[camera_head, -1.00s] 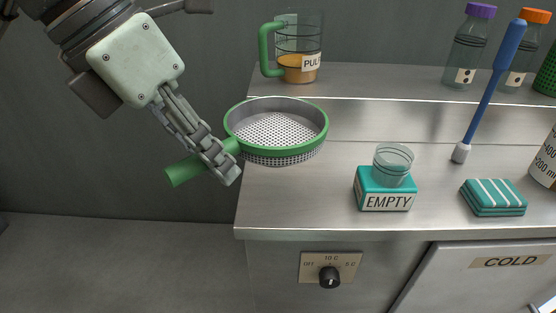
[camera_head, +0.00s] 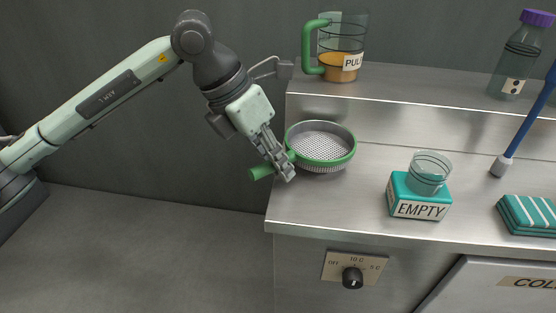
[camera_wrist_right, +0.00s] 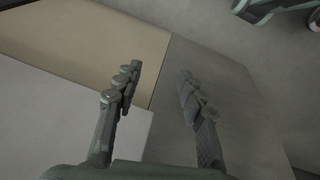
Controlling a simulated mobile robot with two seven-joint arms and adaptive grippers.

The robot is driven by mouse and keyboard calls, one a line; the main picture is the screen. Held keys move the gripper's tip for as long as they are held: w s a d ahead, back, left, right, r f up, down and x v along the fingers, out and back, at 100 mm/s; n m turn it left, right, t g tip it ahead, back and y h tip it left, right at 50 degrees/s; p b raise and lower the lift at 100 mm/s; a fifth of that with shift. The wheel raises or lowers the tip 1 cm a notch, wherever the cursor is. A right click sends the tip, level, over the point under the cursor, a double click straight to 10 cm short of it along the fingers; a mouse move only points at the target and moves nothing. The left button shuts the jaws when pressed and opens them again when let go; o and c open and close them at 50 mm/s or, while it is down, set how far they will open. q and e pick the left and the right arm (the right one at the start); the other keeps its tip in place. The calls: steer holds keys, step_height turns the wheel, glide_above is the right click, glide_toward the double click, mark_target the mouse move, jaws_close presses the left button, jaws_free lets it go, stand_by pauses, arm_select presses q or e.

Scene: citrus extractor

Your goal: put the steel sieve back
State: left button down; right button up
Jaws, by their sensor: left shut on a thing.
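The steel sieve (camera_head: 322,143) has a round perforated basket, a green rim and a green handle (camera_head: 261,172). It is at the left end of the steel counter in the head view, its bowl over the counter top and its handle pointing out past the left edge. I cannot tell whether the basket touches the counter. My left gripper (camera_head: 284,172) is shut on the handle close to the rim. My right gripper (camera_wrist_right: 155,95) shows only in the right wrist view, with its fingers apart and nothing between them, above a floor or flat panels.
A measuring jug (camera_head: 341,50) labelled PULP with orange contents stands on the raised back shelf (camera_head: 420,84). A small glass sits on a teal EMPTY block (camera_head: 419,201) to the right. A folded teal cloth (camera_head: 530,215), blue-handled brush and purple-capped bottle (camera_head: 517,60) are farther right.

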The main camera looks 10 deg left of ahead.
arm_select(q)
steer(key=shift+f, duration=0.1)
steer(key=c, duration=1.4)
jaws_free()
steer(key=shift+c, duration=0.2)
